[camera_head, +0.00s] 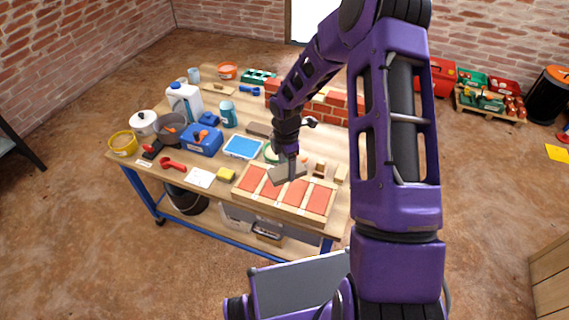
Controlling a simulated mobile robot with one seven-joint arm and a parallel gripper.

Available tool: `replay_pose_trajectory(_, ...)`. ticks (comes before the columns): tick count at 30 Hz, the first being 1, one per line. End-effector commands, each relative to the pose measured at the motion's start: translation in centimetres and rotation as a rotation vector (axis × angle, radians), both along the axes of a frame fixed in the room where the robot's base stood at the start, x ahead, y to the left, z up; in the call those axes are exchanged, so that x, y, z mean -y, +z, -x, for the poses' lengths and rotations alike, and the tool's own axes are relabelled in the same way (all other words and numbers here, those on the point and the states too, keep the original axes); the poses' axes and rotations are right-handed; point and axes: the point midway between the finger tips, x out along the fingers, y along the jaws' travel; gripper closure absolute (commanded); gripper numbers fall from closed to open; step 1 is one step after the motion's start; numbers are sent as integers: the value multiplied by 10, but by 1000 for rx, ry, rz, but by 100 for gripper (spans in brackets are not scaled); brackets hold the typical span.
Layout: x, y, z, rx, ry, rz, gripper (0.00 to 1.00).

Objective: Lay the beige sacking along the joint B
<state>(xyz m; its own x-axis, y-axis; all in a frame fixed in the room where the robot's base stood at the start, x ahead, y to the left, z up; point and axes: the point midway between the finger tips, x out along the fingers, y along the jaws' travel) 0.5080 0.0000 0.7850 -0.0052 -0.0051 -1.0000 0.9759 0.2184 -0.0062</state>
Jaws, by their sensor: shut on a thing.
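The beige sacking (285,174) is a flat grey-beige piece held in my gripper (291,162). My gripper is shut on it, pointing down over the back edge of a wooden panel (264,202) set with several red bricks. Pale joints run between the bricks. The sacking hides part of the panel's far edge, and I cannot tell whether it touches the panel. No joint letters are readable, so I cannot tell which joint is B.
A yellow sponge (227,174) and a white card (201,177) lie left of the panel. A blue tray (243,147) and a low brick wall (330,106) stand behind. Small wooden blocks (320,169) stand at the right. Tubs and bottles crowd the table's left side.

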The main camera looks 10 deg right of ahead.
Motion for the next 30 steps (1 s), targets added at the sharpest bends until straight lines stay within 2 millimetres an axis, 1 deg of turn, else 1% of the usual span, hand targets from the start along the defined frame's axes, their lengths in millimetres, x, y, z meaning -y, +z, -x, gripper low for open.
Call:
replay_pose_trajectory(3, -1, -7, -7, -3, 233, -4, 76)
replay_pose_trajectory(6, -1, -14, -12, -2, 417, -5, 76)
replay_pose_trajectory(9, -2, -19, -16, -1, 566, -7, 76)
replay_pose_trajectory(12, -2, -24, -18, 1, 673, -8, 76)
replay_pose_trajectory(16, -2, -28, -20, 1, 746, -8, 76)
replay_pose_trajectory(23, -2, -36, -20, 2, 765, -8, 76)
replay_pose_trajectory(30, -2, -55, -20, 2, 762, -7, 76)
